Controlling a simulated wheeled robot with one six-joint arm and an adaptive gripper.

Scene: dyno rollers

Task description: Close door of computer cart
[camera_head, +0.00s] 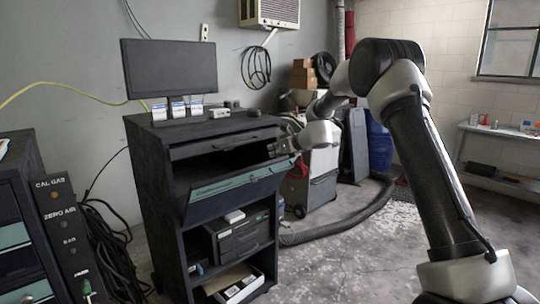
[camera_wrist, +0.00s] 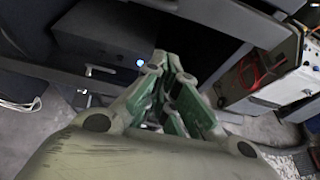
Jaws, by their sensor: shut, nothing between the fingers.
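The computer cart (camera_head: 157,180) is a dark cabinet in the head view, with a monitor on top. Its door (camera_head: 238,190) is a drop-down panel with a green-grey strip along its edge. The door hangs tilted outward, partly open, with a dark compartment behind it. My gripper (camera_head: 283,148) is at the cart's right side, near the door's upper right end. In the wrist view my gripper (camera_wrist: 175,65) has its fingers together and holds nothing. Dark cart panels show around the fingertips. I cannot tell whether the fingers touch the door.
A monitor (camera_head: 170,70) and small boxes stand on the cart top. A printer (camera_head: 238,235) sits on the shelf below the door. A dark cabinet (camera_head: 20,225) stands at the left. A thick hose (camera_head: 340,225) lies on the floor to the right, where the floor is mostly clear.

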